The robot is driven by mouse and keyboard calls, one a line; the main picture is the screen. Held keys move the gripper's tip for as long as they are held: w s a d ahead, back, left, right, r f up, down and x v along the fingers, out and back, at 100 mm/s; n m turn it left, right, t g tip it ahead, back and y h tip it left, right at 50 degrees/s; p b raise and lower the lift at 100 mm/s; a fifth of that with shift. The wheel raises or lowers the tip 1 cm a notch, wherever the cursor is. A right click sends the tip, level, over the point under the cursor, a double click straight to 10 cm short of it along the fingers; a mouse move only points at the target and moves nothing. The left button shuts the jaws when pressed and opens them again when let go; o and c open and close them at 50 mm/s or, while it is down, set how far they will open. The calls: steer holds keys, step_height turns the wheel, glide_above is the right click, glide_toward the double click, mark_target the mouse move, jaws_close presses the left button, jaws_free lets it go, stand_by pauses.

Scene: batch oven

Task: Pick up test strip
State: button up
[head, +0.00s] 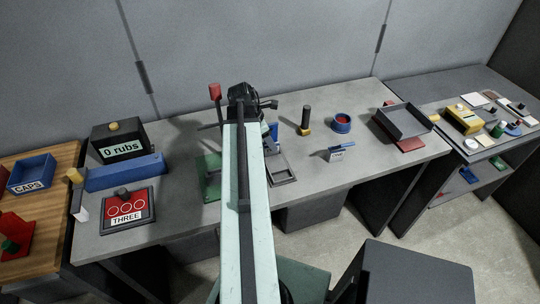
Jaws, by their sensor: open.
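I cannot tell surely which item is the test strip. A small blue piece with a white label (337,154) lies on the grey bench right of my arm, its lettering too small to read. My gripper (246,97) is dark and sits at the far end of my arm, over the back of the bench. It is open; its fingertips are mostly hidden behind the wrist, and I see nothing held. A red-topped post (215,92) stands just left of it. My arm hides part of the bench middle, including part of a green stand (210,172).
A CAPS bin (33,172) is left.

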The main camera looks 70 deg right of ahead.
jaws_close()
stand_by(1.4)
